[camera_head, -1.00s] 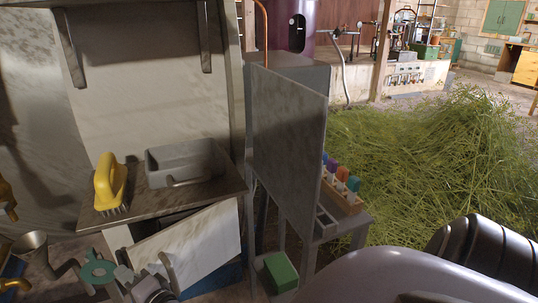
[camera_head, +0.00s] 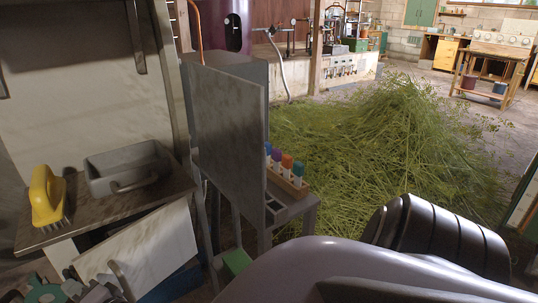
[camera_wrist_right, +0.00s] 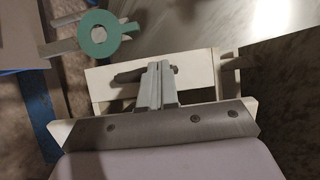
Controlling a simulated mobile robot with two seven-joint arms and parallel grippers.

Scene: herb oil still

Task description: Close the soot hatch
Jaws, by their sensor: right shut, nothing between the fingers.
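A white door panel (camera_head: 142,250) with a grey bar handle (camera_head: 121,279) hangs ajar and slanted under the counter in the head view; it is the only hatch-like thing I see, with no label showing. The panel (camera_wrist_right: 205,72) and its dark bar handle (camera_wrist_right: 128,75) also show in the right wrist view. My left gripper is not in view.
The counter (camera_head: 110,207) above carries a yellow brush (camera_head: 45,195) and a grey tray (camera_head: 100,185). A green ring (camera_wrist_right: 103,35) is near the gripper. A grey upright panel (camera_head: 228,130) and a tube rack (camera_head: 287,181) stand right. Cut herbs (camera_head: 390,150) cover the floor beyond.

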